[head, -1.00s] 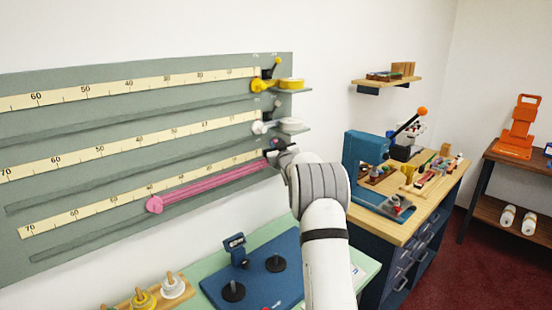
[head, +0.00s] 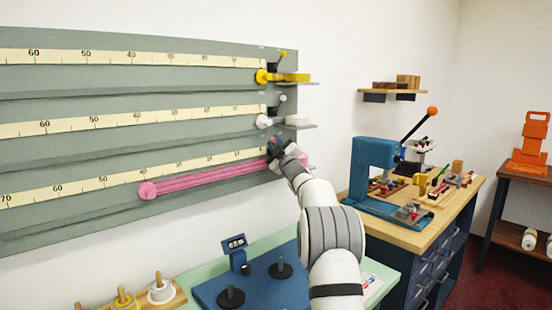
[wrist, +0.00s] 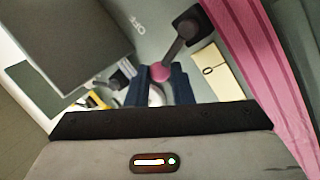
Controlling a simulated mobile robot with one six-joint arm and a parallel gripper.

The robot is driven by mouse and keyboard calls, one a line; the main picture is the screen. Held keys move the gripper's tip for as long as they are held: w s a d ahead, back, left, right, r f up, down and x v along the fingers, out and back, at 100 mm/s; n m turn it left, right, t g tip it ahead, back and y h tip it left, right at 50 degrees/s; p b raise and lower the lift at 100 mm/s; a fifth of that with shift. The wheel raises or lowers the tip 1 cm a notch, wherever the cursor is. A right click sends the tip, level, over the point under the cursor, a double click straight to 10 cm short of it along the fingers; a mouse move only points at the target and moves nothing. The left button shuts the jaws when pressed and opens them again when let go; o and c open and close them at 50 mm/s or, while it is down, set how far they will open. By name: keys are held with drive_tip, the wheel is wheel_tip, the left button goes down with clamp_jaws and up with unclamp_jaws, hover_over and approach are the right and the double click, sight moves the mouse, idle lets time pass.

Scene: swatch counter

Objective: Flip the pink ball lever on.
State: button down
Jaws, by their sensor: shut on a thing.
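The pink ball (wrist: 160,72) tops a dark lever on the grey-green board (head: 110,85), and it sits between the blue fingers of my gripper (wrist: 157,88). My gripper is shut on the ball. The lever's dark stem runs from the ball up and right to a black pivot block (wrist: 194,27). The letters OFF show on the board to the upper left of the ball. In the head view, my gripper (head: 277,147) is at the right end of the lowest row, where the fingers hide much of the lever.
A pink strip (head: 215,178) runs along the lowest row, close by the lever. Yellow (head: 262,76) and white (head: 263,121) fittings with levers and small shelves sit above my gripper. A green table with a blue base (head: 255,290) stands below; a wooden-topped bench (head: 425,225) is right.

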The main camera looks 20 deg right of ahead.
drive_tip(key=shift+s+a+f+n+t+y+b, duration=0.15)
drive_tip(key=shift+n+y+b, duration=0.3)
drive_tip(key=shift+n, duration=0.3)
drive_tip(key=shift+a+f+n+t+y+b, duration=0.15)
drive_tip(key=shift+n+y+b, duration=0.2)
drive_tip(key=shift+n+b, duration=0.35)
drive_tip(key=shift+s+a+f+n+y+b, duration=0.15)
drive_tip(key=shift+n+y+b, duration=0.25)
drive_tip(key=shift+n, duration=0.45)
drive_tip(key=shift+w, duration=0.15)
drive_tip(key=c, duration=1.3)
unclamp_jaws()
drive_tip(key=b+v, duration=0.1)
drive_tip(key=v, duration=0.7)
drive_tip(key=shift+d+r+b, duration=0.1)
drive_tip(key=shift+b, duration=0.3)
